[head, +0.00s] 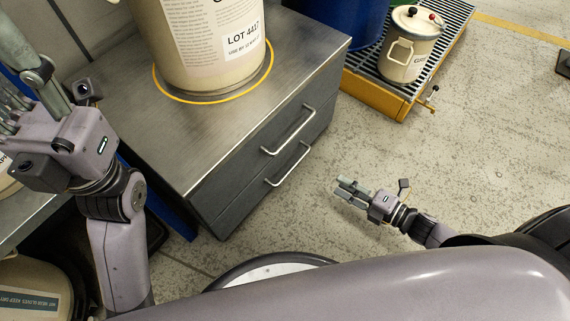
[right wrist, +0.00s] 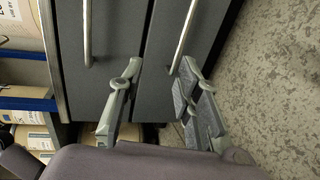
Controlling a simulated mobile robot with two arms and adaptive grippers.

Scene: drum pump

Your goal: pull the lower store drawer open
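The grey cabinet (head: 240,75) has two dark drawers with bar handles. The lower drawer (head: 245,190) is shut and its handle (head: 288,165) is below the upper handle (head: 289,130). In the right wrist view the picture is turned, and the lower handle (right wrist: 182,38) is the right one of the two bars. My right gripper (head: 350,190) is open and empty, apart from the cabinet with its fingers towards the drawer fronts. Its fingers (right wrist: 160,67) show spread in the wrist view, the right one near the lower handle's end. My left gripper (head: 22,85) is open, at far left.
A large labelled container (head: 205,50) stands on the cabinet top inside a yellow ring. A cream can (head: 408,50) stands on a yellow grated platform (head: 375,95) at the upper right. The speckled floor (head: 470,130) right of the cabinet is clear around my right gripper.

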